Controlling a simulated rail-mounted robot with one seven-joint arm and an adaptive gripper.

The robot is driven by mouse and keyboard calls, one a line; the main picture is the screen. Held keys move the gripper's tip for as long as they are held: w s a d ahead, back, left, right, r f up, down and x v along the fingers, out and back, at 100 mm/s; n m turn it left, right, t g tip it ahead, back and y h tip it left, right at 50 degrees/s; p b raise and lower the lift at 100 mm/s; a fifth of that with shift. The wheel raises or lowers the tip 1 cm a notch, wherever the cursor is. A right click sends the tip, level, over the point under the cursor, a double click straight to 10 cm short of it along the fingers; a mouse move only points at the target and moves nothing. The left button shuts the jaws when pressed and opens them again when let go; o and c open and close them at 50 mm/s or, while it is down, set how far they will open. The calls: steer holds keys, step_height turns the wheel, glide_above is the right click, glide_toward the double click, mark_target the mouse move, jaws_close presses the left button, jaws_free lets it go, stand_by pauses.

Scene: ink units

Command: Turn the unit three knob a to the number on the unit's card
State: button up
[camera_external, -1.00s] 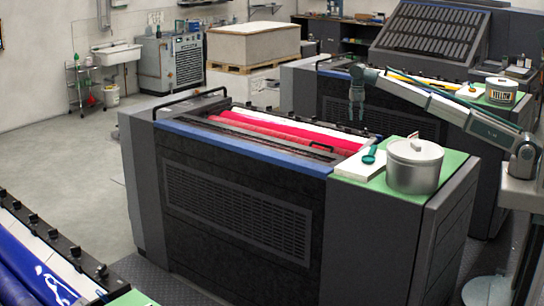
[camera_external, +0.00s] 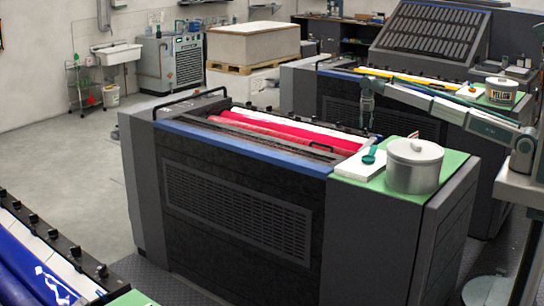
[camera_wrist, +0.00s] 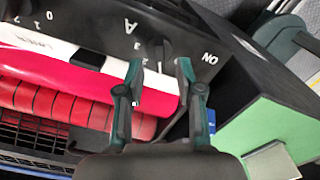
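The unit with red rollers (camera_external: 290,135) stands in the middle of the outside view. My gripper (camera_external: 367,122) hangs over the right part of its far edge, pointing down. In the wrist view my gripper (camera_wrist: 161,68) is open, with nothing between its fingertips. A dark knob (camera_wrist: 161,48) on the black panel shows just beyond and between the fingertips. A white letter A and small numerals are printed to its left, and "ON" to its right. Whether the fingers reach down around the knob I cannot tell. I cannot make out the unit's card or a number on it.
A silver pot (camera_external: 414,168) and a white block with a green-handled tool (camera_external: 372,156) stand on the unit's green top. Another knob (camera_wrist: 30,8) is at the wrist view's upper left. A yellow-roller unit stands behind, a blue-roller unit at front left.

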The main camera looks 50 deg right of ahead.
steer(key=shift+f, duration=1.1)
jaws_close()
